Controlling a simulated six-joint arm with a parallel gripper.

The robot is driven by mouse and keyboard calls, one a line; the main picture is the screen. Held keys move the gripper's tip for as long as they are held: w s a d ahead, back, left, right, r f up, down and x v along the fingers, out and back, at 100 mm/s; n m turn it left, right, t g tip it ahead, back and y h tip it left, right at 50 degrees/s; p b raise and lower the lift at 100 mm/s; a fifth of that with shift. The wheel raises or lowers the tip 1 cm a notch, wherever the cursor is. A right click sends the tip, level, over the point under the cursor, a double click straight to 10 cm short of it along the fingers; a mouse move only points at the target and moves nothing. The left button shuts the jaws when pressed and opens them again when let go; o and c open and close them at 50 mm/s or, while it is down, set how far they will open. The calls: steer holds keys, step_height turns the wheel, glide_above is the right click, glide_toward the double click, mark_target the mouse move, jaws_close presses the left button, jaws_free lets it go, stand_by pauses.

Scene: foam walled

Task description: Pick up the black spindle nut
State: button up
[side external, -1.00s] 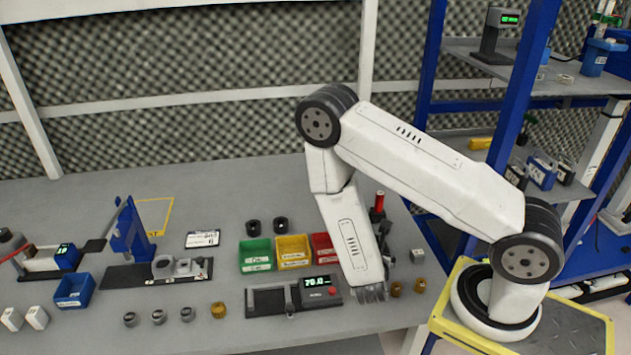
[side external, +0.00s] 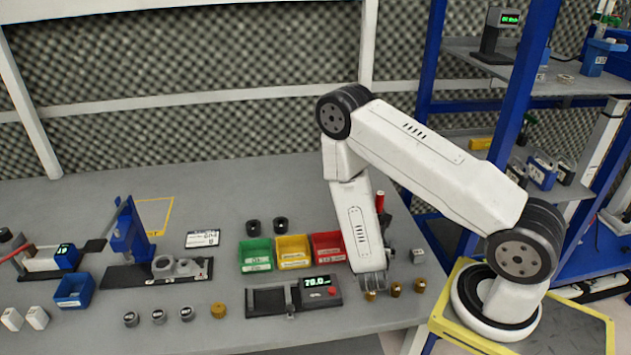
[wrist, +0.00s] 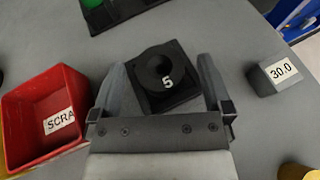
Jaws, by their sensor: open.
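My gripper (side external: 373,282) is low over the bench's right part, pointing down. In the wrist view its two fingers (wrist: 166,82) are open and empty. Between and just beyond them is a black square-based piece (wrist: 150,95) with a round hollow and a white "5". I cannot tell whether it is a nut or a holder, or whether the fingers touch it. In the side view my arm hides that spot. Two black round pieces with hollow tops, a left one (side external: 253,228) and a right one (side external: 281,225), stand behind the bins and look like nuts.
A red bin (wrist: 10,115) is left of the fingers. A grey block marked 30.0 (wrist: 262,82) is at right. Several brass pieces (side external: 395,290) stand near my gripper. A scale (side external: 319,291), green bin (side external: 256,266) and yellow bin (side external: 293,263) are to the left.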

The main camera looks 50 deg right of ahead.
steer(key=c, duration=1.3)
steer(key=shift+c, duration=0.2)
steer(key=shift+r, duration=0.2)
jaws_close()
steer(key=shift+r, duration=4.8)
